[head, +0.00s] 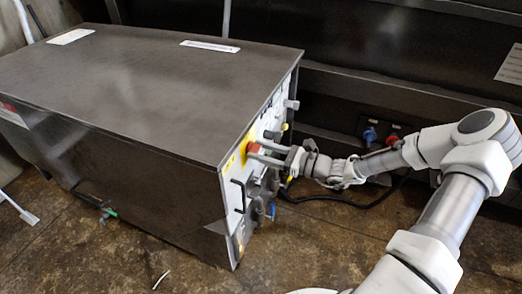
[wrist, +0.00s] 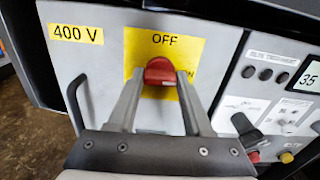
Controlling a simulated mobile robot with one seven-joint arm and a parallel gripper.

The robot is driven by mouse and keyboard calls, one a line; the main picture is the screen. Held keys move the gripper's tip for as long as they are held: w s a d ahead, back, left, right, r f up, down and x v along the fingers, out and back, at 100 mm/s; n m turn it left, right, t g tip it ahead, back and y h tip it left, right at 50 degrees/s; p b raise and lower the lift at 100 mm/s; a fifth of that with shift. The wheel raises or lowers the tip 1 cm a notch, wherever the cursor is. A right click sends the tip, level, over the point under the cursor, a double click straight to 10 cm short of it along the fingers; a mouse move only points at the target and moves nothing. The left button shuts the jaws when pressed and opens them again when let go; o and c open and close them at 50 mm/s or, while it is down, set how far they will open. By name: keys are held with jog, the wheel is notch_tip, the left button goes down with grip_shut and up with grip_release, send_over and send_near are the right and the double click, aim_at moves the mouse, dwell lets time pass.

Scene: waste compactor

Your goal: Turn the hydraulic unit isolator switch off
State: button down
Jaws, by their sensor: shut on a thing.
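The hydraulic unit isolator switch is a red knob (wrist: 160,70) on a yellow plate (wrist: 148,47) marked OFF at the top, with ON partly visible at the right. It sits on the end panel of the dark cabinet, and the red knob also shows in the head view (head: 253,148). My gripper (wrist: 160,78) reaches the panel straight on, one finger at each side of the knob, and is shut on it. It also shows from the side in the head view (head: 262,154). The fingers hide part of the plate and the knob's lower edge.
The dark cabinet (head: 140,85) fills the left of the head view. A black handle (wrist: 76,100) is left of the switch and a black lever (wrist: 243,127) right of it. Blue and red fittings (head: 370,135) and a black cable lie behind my arm.

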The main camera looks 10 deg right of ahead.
jog(key=n+p, duration=0.1)
jog(key=n, duration=0.3)
jog(key=shift+n, duration=6.6)
jog(key=shift+c, duration=1.6)
grip_release()
